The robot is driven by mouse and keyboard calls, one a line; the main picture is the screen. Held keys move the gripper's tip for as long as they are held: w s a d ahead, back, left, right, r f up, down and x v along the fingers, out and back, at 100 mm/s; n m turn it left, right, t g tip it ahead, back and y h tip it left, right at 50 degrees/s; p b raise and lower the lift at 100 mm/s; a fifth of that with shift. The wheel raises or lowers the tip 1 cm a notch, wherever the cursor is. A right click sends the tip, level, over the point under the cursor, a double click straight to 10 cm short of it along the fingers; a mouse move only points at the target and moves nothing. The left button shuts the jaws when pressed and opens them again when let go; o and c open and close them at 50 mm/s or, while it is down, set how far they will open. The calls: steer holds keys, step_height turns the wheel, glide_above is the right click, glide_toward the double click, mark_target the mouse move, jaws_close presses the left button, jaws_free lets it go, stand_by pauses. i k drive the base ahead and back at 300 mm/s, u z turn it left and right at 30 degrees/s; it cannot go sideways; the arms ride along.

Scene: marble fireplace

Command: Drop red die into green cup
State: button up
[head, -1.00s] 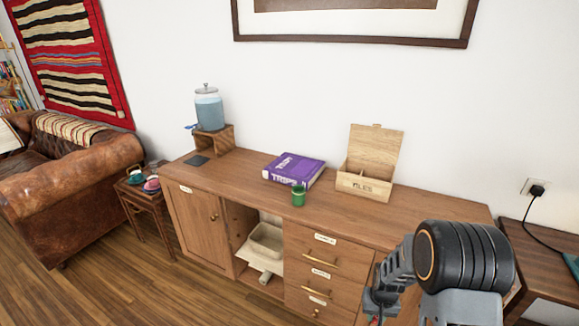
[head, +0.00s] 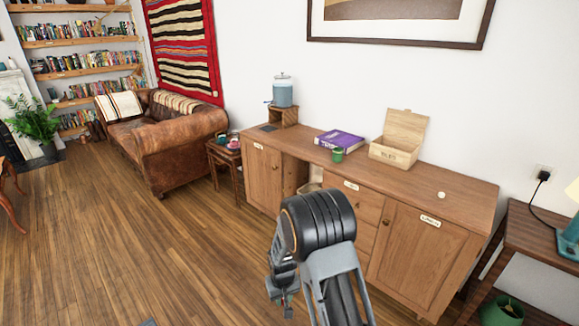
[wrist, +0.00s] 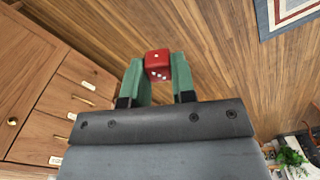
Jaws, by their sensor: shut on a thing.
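The red die (wrist: 157,64) is held between the two green fingertips of my gripper (wrist: 157,72) in the wrist view, with bare floor behind it. White pips show on its faces. The green cup (head: 338,154) stands upright on the sideboard top, in front of the purple book and left of the wooden box. My gripper is apart from the cup and below the sideboard top.
The sideboard (head: 462,190) also bears a purple book (head: 340,139), an open wooden box (head: 397,147), a drink dispenser (head: 283,91) and a small white round thing (head: 441,195). A dark side table (head: 535,236) stands at right. The floor (head: 130,240) at left is clear.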

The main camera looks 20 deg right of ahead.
mark_target(338, 160)
steer(key=u, duration=0.55)
steer(key=i, duration=1.7)
steer(key=z, duration=1.35)
steer(key=i, duration=0.85)
steer(key=z, duration=0.85)
